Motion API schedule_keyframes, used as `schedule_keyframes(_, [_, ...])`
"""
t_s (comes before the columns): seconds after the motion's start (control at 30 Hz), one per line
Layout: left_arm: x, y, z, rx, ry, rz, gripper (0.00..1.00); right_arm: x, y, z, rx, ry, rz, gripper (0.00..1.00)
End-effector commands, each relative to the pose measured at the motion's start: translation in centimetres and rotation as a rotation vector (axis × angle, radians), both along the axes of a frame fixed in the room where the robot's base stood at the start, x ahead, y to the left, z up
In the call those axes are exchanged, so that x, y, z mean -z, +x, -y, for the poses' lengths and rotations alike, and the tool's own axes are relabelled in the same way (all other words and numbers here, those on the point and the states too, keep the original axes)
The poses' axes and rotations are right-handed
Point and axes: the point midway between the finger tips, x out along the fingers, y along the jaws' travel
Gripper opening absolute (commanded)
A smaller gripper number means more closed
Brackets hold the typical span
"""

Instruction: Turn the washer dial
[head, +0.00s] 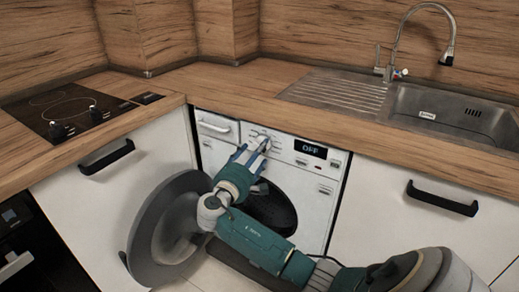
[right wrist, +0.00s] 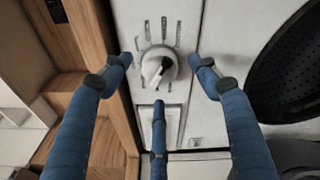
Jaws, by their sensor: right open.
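The washer (head: 307,178) is built in under the counter, with its display (head: 311,149) reading OFF. In the right wrist view the washer dial (right wrist: 158,66) is a round white knob with a raised grip and a dark mark, set among printed marks on the white panel. My right gripper (head: 252,150) is at the upper part of the washer front and mostly hides the dial in the head view. In the right wrist view its blue fingers (right wrist: 160,78) are open and spread around the dial, with gaps showing beside it. My left gripper is not in view.
The round washer door (head: 150,232) stands open to the left of my right arm. The wooden counter (head: 230,80) runs above, with a hob (head: 68,108) at left and a sink (head: 440,108) at right. Handled cabinet fronts flank the washer.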

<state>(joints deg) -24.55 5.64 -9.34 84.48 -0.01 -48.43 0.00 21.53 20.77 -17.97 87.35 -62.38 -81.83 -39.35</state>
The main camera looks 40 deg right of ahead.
Motion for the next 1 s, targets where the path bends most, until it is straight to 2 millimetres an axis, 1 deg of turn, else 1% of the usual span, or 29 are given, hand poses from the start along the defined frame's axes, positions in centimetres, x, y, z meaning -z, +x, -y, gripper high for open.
schedule_keyframes(0.03, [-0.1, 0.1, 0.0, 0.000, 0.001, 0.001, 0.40, 0.0, 0.3, 0.8, 0.003, -0.001, 0.001, 0.61])
schedule_keyframes(0.2, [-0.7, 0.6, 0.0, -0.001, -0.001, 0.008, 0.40, 0.0, 1.1, 2.3, 0.001, 0.000, 0.000, 0.61])
schedule_keyframes(0.33, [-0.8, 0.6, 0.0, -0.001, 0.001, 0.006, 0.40, 0.0, 1.3, 2.7, 0.000, 0.000, 0.001, 0.61])
schedule_keyframes(0.57, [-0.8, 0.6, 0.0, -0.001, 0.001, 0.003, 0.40, 0.0, 1.3, 2.7, 0.000, 0.000, 0.001, 0.61])
schedule_keyframes(0.6, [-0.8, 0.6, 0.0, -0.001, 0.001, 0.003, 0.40, 0.0, 1.3, 2.7, 0.000, 0.000, 0.001, 0.53])
schedule_keyframes(0.67, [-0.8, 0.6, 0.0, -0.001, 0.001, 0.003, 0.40, 0.0, 1.3, 2.7, 0.000, 0.000, 0.001, 0.41])
schedule_keyframes(0.7, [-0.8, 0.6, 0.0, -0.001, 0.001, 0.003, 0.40, 0.0, 1.3, 2.7, -0.001, 0.001, 0.001, 0.33])
schedule_keyframes(0.8, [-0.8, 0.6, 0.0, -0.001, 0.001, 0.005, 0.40, 0.0, 1.2, 2.7, 0.000, 0.001, 0.001, 0.16])
schedule_keyframes(0.97, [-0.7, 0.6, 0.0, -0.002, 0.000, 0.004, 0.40, 0.2, 1.2, 2.7, 0.001, 0.007, 0.017, 0.16])
schedule_keyframes(1.0, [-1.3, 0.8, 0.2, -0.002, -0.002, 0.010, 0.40, 0.3, 1.2, 2.7, 0.002, 0.011, 0.032, 0.16])
